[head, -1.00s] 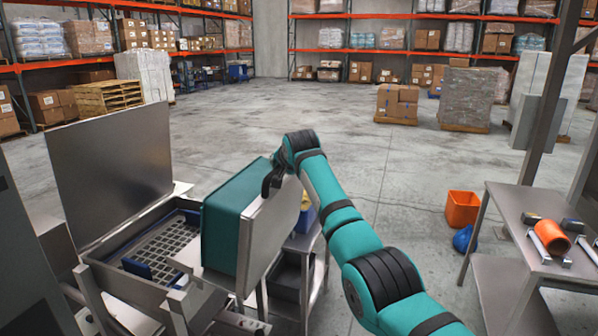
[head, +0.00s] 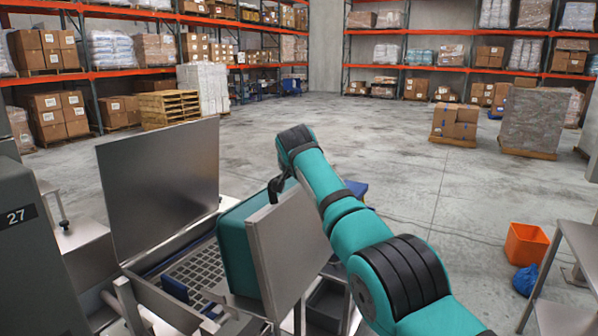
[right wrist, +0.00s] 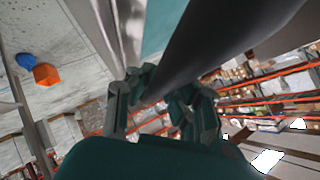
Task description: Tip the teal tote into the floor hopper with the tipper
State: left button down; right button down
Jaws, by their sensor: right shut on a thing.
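The teal tote (head: 236,250) lies tilted on its side against the grey metal plate of the tipper (head: 290,245), with its mouth side toward the hopper on the left. The floor hopper (head: 150,262) has a raised steel lid and a grate inside. My right gripper (head: 277,187) is at the top edge of the plate. In the right wrist view its fingers (right wrist: 160,92) are shut around a dark round bar (right wrist: 205,45), the tipper handle. The tote's contents are hidden. My left gripper is not in view.
A blue object (head: 175,289) lies on the hopper grate. A grey cabinet marked 27 (head: 22,240) stands at the left. An orange bin (head: 526,244), a blue bag (head: 525,279) and a steel table (head: 580,250) are at the right. The floor beyond is open.

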jog(key=shift+w+r, duration=0.1)
jog(key=shift+r, duration=0.6)
jog(key=c, duration=1.2)
grip_release()
jog(key=shift+w+f, duration=0.1)
jog(key=shift+c, duration=0.2)
jog(key=shift+o, duration=0.2)
jog(key=shift+f, duration=0.15)
jog(key=shift+s, duration=0.2)
jog(key=shift+s+a, duration=0.1)
jog(key=shift+s, duration=0.05)
jog(key=v, duration=1.1)
jog(key=shift+s, duration=0.3)
